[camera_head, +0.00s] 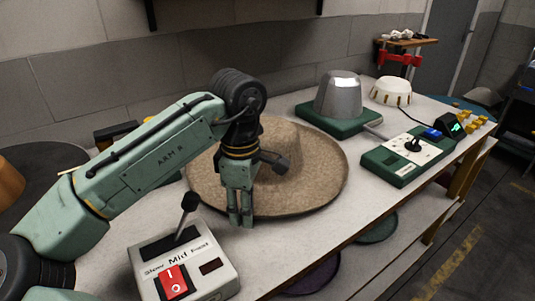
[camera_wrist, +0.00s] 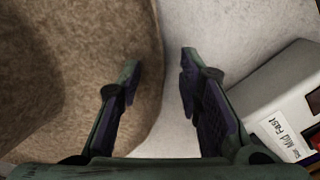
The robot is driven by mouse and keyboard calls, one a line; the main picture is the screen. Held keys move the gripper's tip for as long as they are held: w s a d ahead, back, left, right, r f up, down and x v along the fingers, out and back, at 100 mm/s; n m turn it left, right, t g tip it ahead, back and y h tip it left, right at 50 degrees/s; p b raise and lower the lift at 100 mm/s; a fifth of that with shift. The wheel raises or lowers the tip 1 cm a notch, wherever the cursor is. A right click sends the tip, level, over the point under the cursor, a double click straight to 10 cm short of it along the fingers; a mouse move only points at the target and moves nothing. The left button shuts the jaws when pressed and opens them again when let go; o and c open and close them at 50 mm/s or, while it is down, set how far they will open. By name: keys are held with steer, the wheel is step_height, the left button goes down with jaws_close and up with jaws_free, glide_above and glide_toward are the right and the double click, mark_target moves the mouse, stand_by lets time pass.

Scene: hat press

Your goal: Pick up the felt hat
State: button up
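The felt hat (camera_head: 310,165) is brown and speckled, with a wide round brim, and lies on the white bench. Its crown is partly hidden behind my arm. My gripper (camera_head: 240,220) points down at the brim's near edge in the head view. In the wrist view, my gripper (camera_wrist: 160,60) is open, with a clear gap between its two fingers. The left finger is over the felt hat (camera_wrist: 75,75) and the right finger is over the pale bench top, so the brim's edge runs between them. I cannot tell whether either finger touches the felt.
A grey control box (camera_head: 185,262) with a lever and red switch stands close to my gripper. A metal dome on a green base (camera_head: 338,122) is behind the hat. A green control panel (camera_head: 408,157) and a cream hat-shaped piece (camera_head: 390,92) are to the right.

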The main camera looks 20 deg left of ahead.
steer(key=shift+c, duration=0.3)
jaws_close()
stand_by(0.4)
